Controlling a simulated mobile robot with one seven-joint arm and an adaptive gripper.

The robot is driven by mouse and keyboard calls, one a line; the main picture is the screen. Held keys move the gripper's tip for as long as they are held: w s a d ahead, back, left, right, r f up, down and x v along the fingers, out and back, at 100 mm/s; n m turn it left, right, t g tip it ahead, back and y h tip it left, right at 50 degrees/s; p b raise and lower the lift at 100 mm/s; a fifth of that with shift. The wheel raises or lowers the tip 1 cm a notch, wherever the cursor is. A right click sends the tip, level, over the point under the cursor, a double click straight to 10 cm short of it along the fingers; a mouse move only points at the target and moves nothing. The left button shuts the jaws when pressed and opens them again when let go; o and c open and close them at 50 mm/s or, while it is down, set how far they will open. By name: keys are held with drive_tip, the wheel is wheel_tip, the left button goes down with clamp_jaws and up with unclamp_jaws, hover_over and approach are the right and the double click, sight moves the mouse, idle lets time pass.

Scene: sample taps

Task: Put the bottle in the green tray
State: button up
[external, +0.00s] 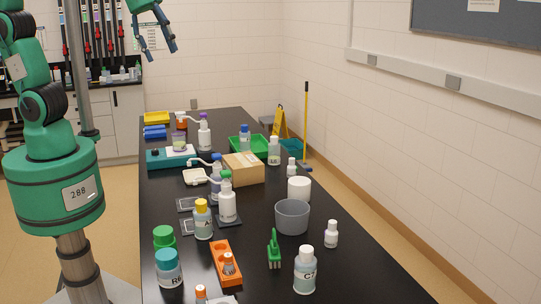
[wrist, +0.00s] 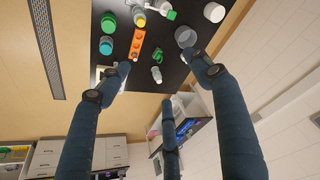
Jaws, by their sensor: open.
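The green tray (external: 234,144) lies toward the far end of the black table, behind a cardboard box. A blue-capped bottle (external: 244,141) stands at the tray; I cannot tell whether it is inside. A pale-capped bottle (external: 274,152) stands at its right edge. Which bottle is meant is unclear. My gripper (external: 157,44) is open and empty, high above the table; its spread fingers (wrist: 160,72) show in the wrist view.
The cardboard box (external: 243,169), grey tub (external: 292,217), white cylinder (external: 299,188), orange rack (external: 226,265) and green hand tool (external: 274,250) crowd the table. A yellow bin (external: 157,118) and blue rack (external: 155,132) are at the far left.

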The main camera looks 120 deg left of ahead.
drive_tip(key=s+d+f+m+t+h, duration=0.1)
drive_tip(key=s+d+f+m, duration=0.2)
drive_tip(key=s+d, duration=1.2)
drive_tip(key=shift+f+t, duration=0.3)
drive_tip(key=shift+f, duration=0.05)
drive_tip(key=shift+s, duration=0.1)
wheel_tip(320, 180, down, 13)
drive_tip(key=b, duration=1.3)
